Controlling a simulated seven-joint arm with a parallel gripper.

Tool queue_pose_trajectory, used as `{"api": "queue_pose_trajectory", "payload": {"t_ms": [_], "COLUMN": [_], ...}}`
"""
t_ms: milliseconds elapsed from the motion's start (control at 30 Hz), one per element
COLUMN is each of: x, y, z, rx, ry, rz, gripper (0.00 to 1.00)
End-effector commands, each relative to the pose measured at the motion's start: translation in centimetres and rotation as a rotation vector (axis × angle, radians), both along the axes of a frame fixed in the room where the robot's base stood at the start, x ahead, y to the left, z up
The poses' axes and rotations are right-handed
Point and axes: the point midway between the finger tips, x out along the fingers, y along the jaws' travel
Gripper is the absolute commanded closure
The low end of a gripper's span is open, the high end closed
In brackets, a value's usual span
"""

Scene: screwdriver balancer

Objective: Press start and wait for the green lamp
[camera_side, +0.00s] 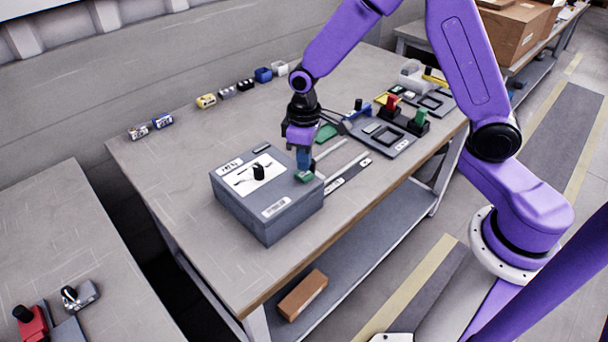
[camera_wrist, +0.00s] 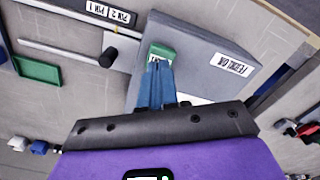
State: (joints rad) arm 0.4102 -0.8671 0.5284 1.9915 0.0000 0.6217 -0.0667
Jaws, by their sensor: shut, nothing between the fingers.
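A grey control box (camera_side: 268,205) sits on the workbench, with a white panel (camera_side: 240,178) and a black knob (camera_side: 258,171) on top. A green button (camera_side: 304,176) is at its right corner; in the wrist view the green button (camera_wrist: 162,51) shows white lettering, partly covered. My gripper (camera_side: 304,166) is shut and empty, its blue fingertips at the button. In the wrist view the fingertips (camera_wrist: 157,65) overlap the button's near edge; I cannot tell whether they touch or press it. I cannot make out a lit green lamp.
Metal rods and label strips (camera_side: 348,176) lie right of the box. Grey trays (camera_side: 383,134) with red, green and black parts stand further back. Small bins (camera_side: 206,101) line the back edge. The bench's left part is clear.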

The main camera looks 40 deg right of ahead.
Motion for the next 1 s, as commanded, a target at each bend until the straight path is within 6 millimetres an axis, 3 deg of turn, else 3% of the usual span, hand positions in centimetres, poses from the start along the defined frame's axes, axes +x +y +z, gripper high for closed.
{"api": "queue_pose_trajectory", "payload": {"t_ms": [1000], "x": [0.01], "y": [0.0], "z": [-0.81], "rx": [0.0], "ry": [0.0], "rz": [0.0], "gripper": [1.0]}}
